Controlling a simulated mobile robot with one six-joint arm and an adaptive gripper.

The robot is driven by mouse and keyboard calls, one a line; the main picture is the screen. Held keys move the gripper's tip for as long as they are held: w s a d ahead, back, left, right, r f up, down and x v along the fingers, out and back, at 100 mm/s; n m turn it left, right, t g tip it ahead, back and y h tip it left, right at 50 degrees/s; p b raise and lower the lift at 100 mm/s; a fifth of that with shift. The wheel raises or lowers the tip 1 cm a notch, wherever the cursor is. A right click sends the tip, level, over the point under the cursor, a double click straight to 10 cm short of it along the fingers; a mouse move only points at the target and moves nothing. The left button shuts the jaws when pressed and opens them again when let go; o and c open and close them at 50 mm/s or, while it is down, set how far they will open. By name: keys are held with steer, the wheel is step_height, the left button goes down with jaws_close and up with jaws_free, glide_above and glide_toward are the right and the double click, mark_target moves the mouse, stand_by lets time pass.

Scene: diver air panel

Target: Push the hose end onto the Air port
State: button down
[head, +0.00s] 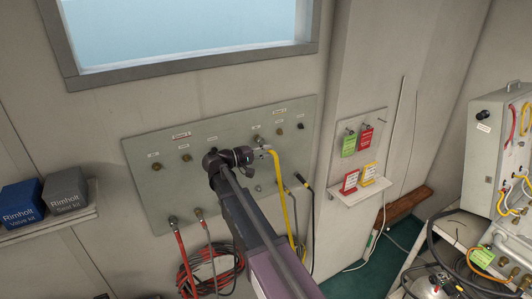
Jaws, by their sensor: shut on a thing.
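The panel (146,196) is a grey-green plate on the wall with several small brass and dark ports and small labels. The labels are too small to read, so I cannot tell which port is Air. My gripper is shut on the hose end at the hose's top, in front of the panel's right half. The hose end is mostly hidden by the fingers. I cannot tell whether it touches a port. A brass port (279,131) shows above and right of the gripper.
Dark hoses hang right of the yellow one. A small shelf (362,189) with tags stands right. Blue (21,205) and grey (66,196) boxes sit left.

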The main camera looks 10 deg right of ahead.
steer(key=shift+w+a+r, duration=0.15)
steer(key=shift+w, duration=0.25)
stand_by(0.7)
steer(key=c, duration=0.9)
jaws_free()
steer(key=o, duration=0.4)
steer(key=shift+w+f, duration=0.2)
steer(key=shift+s, duration=0.2)
steer(key=shift+a, duration=0.1)
steer(key=shift+s+a+r, duration=0.1)
steer(key=shift+s+a, duration=0.3)
steer(key=shift+a, duration=1.5)
steer(key=shift+s+a+f, duration=0.1)
steer(key=shift+s+a, duration=0.3)
steer(key=shift+a, duration=1.55)
steer(key=shift+s+a+r, duration=0.1)
steer(key=shift+s+a, duration=0.3)
steer(key=shift+a, duration=1.5)
